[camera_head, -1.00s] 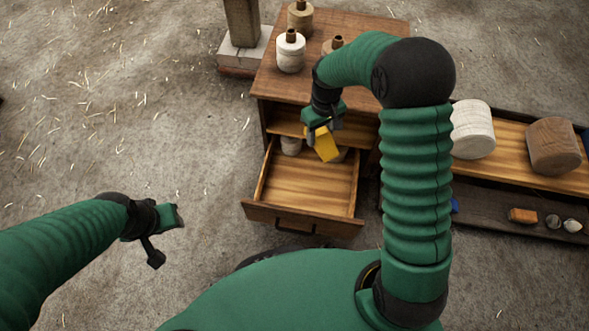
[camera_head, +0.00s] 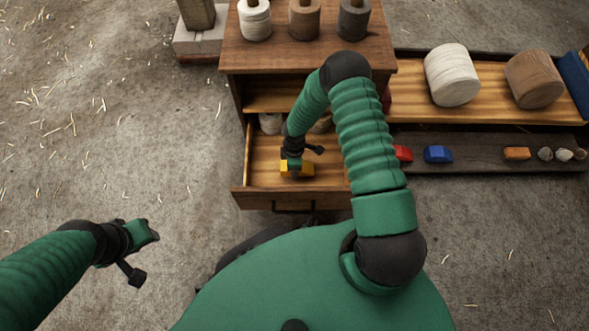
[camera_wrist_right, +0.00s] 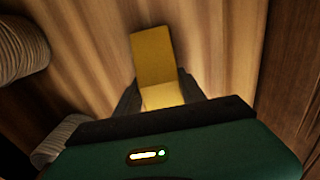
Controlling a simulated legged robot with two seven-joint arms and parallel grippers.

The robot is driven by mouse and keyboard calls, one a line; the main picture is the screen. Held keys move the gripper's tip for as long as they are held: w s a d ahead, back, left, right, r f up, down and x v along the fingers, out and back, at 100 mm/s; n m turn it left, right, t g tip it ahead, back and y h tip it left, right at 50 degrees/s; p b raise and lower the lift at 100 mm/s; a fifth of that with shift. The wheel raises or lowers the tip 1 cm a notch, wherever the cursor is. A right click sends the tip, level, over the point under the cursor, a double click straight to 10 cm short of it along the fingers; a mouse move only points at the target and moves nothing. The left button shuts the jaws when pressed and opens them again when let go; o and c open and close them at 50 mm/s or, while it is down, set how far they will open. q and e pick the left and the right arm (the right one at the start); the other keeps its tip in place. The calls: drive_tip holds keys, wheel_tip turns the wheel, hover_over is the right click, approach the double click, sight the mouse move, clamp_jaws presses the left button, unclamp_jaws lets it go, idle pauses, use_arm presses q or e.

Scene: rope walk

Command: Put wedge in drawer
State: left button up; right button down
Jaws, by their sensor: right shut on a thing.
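The yellow wedge (camera_head: 297,169) is at my right gripper (camera_head: 298,160), inside the open drawer (camera_head: 262,181) of the wooden cabinet. In the right wrist view the wedge (camera_wrist_right: 153,62) stands out between the two dark fingers (camera_wrist_right: 160,98), which are shut on it. The drawer's wooden bottom (camera_wrist_right: 222,50) lies below it. I cannot tell whether the wedge touches the bottom. My left gripper (camera_head: 145,252) is empty over the floor at the left, its jaws apart.
Spools (camera_head: 305,18) stand on the cabinet top (camera_head: 275,55). Pale spools (camera_head: 270,123) sit behind the drawer. A shelf (camera_head: 480,142) at right holds a red block (camera_head: 403,153), a blue block (camera_head: 438,154) and an orange block (camera_head: 516,153).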

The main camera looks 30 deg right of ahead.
drive_tip(key=shift+f, duration=0.8)
drive_tip(key=shift+r, duration=0.2)
use_arm(q)
drive_tip(key=shift+f, duration=0.45)
use_arm(e)
drive_tip(key=shift+f, duration=0.1)
drive_tip(key=c, duration=0.7)
unclamp_jaws()
use_arm(q)
drive_tip(key=shift+r, duration=0.1)
